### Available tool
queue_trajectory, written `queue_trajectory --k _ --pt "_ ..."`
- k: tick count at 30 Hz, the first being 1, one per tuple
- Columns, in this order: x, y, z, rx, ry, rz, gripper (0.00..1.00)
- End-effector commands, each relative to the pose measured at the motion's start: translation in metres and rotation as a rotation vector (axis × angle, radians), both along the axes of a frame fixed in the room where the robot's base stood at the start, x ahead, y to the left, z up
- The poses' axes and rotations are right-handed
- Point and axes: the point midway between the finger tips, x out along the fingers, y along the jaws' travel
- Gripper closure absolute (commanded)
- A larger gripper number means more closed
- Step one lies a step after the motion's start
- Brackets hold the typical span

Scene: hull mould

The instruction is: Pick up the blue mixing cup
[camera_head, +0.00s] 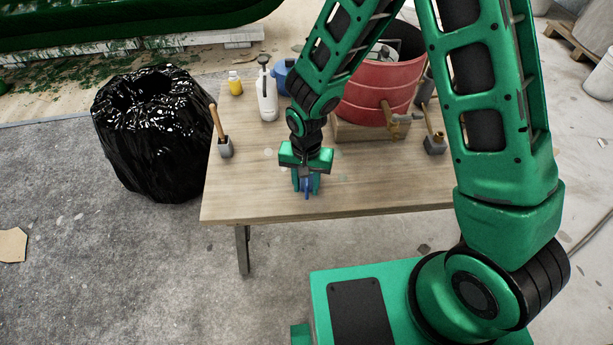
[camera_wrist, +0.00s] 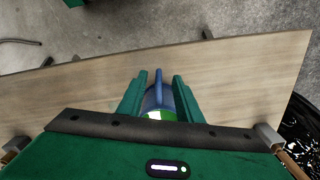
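The blue mixing cup (camera_head: 307,185) is on the light wooden table (camera_head: 253,190), near its front edge. It sits between the two green fingers of my gripper (camera_head: 306,187), which point down around it. In the wrist view the cup (camera_wrist: 157,99) also shows between the fingers of my gripper (camera_wrist: 159,84), with a blue handle-like part toward the far side. The fingers hide the cup's sides. I see no clear gap, but whether they press on it I cannot tell.
A red drum (camera_head: 377,92) on a wooden block, a white bottle (camera_head: 267,97) and a yellow bottle (camera_head: 235,84) stand at the back. A black bag (camera_head: 150,130) stands left. The table's front is clear.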

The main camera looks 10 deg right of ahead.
Motion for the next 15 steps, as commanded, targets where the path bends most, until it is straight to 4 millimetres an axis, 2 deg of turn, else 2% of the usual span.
queue_trajectory --k 1,6,15 --pt "0.000 -0.001 -0.008 -0.001 0.003 0.000 0.68" --pt "0.000 -0.001 -0.023 0.000 0.001 0.000 0.68" --pt "0.001 -0.001 -0.026 0.000 -0.001 0.000 0.68"
